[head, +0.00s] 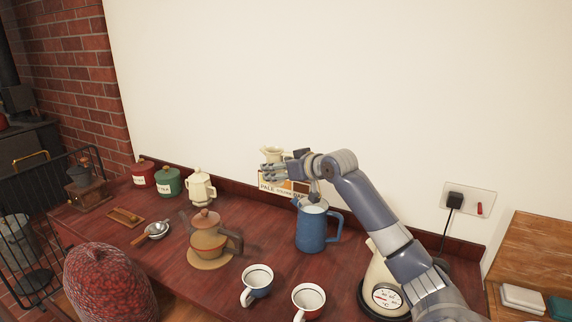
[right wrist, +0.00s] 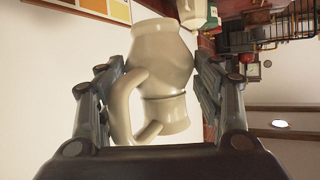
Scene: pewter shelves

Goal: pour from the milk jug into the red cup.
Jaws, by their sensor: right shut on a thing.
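The milk jug (head: 273,152) is small and cream-coloured. My right gripper (head: 272,169) is shut on it and holds it raised above the back of the red-brown counter, near the wall. In the right wrist view the jug (right wrist: 160,65) sits between both fingers, with its handle toward the palm. The fingers hide part of it in the head view, and its contents do not show. The red cup (head: 308,299) stands upright at the front of the counter, white inside, well below and in front of the jug. My left gripper is not in view.
A blue cup (head: 257,281) stands just left of the red cup. A tall blue pitcher (head: 317,230) stands under my right arm.

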